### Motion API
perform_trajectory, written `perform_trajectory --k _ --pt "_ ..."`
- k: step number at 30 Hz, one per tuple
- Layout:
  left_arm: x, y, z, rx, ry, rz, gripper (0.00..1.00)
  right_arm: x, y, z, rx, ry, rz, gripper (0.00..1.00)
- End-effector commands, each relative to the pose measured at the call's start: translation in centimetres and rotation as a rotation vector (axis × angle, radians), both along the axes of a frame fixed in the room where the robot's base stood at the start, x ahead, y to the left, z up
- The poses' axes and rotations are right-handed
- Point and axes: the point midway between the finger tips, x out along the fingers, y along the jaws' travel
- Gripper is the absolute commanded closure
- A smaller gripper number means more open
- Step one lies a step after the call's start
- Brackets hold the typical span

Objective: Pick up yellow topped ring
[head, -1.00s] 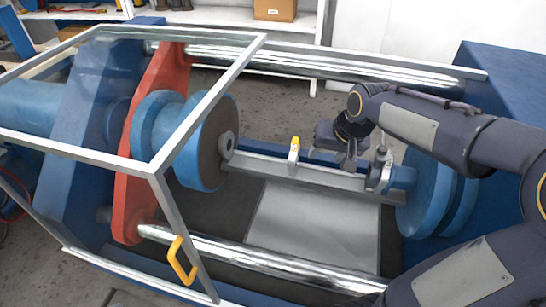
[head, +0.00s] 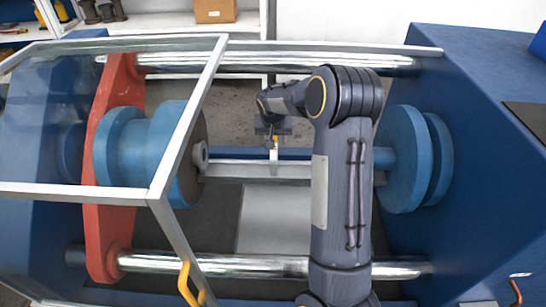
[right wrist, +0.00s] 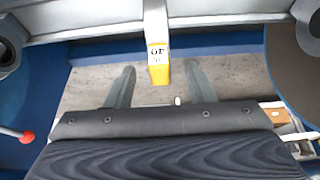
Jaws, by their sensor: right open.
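The yellow topped ring (head: 274,155) stands on the grey rail in the middle of the machine. In the right wrist view its yellow top (right wrist: 158,72) and white body point down toward my gripper. My right gripper (head: 273,130) is just above it and open. In the right wrist view the fingers (right wrist: 160,76) are spread on either side of the yellow top, with clear gaps on both sides. I cannot tell how deep the top sits between them. My left gripper is in neither view.
The grey rail (head: 230,171) runs between the left blue discs (head: 150,155) and the right blue flange (head: 400,160). A framed guard (head: 185,135) with a yellow handle (head: 187,285) stands at left. Polished bars (head: 270,62) run behind and in front.

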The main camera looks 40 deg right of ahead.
Motion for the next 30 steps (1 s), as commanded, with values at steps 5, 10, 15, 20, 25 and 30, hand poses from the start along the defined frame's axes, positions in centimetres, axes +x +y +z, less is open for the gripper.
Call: perform_trajectory --k 5,10,15,20,25,30 --pt "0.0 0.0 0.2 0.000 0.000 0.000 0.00 0.6 -0.6 -2.1 0.001 0.002 0.000 0.51" --pt "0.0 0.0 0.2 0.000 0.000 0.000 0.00 0.8 -0.6 -2.4 0.001 -0.001 0.000 0.51" --pt "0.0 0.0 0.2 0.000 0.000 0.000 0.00 0.8 -0.6 -2.4 0.001 -0.001 0.000 0.59" --pt "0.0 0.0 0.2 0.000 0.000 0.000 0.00 0.8 -0.6 -2.4 0.001 -0.001 0.000 0.80" --pt "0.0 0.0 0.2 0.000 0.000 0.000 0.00 0.8 -0.6 -2.4 0.001 -0.001 0.000 1.00" --pt "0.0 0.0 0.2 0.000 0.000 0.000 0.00 0.8 -0.6 -2.4 0.001 0.000 0.000 1.00"
